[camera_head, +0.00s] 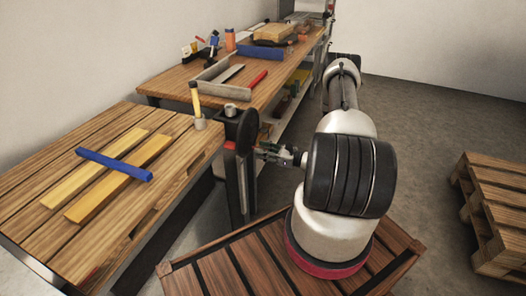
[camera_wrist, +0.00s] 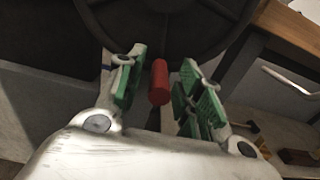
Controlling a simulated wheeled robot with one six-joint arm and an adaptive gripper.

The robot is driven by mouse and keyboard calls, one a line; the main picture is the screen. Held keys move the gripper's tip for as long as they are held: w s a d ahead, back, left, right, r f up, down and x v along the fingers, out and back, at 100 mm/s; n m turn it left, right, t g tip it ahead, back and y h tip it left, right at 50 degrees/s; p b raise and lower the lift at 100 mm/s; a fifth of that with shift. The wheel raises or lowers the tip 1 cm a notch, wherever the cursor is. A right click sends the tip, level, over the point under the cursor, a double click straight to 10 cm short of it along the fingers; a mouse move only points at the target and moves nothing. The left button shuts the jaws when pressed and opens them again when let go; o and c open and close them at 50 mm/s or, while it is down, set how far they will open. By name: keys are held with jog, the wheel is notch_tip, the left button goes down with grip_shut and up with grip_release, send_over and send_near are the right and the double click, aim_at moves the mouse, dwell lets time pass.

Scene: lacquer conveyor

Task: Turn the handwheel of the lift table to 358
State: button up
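The handwheel (camera_head: 247,132) is a dark disc standing upright at the near corner of the workbench. In the wrist view the dark wheel (camera_wrist: 165,32) fills the top, with its red grip (camera_wrist: 159,82) pointing toward me. My gripper (camera_head: 280,153) is just right of the wheel. In the wrist view my gripper (camera_wrist: 163,76) is open, its green-padded fingers on either side of the red grip. No number or scale can be read.
A slatted wooden table (camera_head: 60,170) at left carries yellow boards and a blue bar (camera_head: 113,164). The workbench (camera_head: 185,75) behind holds a tray, a red-handled tool and several small items. A pallet (camera_head: 500,205) stands at right. The grey floor between is clear.

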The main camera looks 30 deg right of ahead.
aim_at(258, 128)
grip_shut()
jog(key=shift+w+d, duration=0.1)
jog(key=w+d+r+n, duration=0.1)
jog(key=r+n, duration=0.1)
jog(key=n, duration=0.2)
jog(key=w+d+r+n, duration=0.1)
jog(key=d+r+n, duration=0.1)
jog(key=n, duration=0.2)
jog(key=w+d+r+n, duration=0.1)
jog(key=w+d+n, duration=0.1)
jog(key=n, duration=0.1)
jog(key=shift+r+n, duration=0.4)
jog(key=shift+w+d+r+n, duration=0.1)
jog(key=shift+r+n, duration=0.65)
jog(key=shift+r, duration=0.1)
jog(key=shift+w+d+r+n, duration=0.1)
jog(key=shift+r+n, duration=0.65)
jog(key=shift+r, duration=0.05)
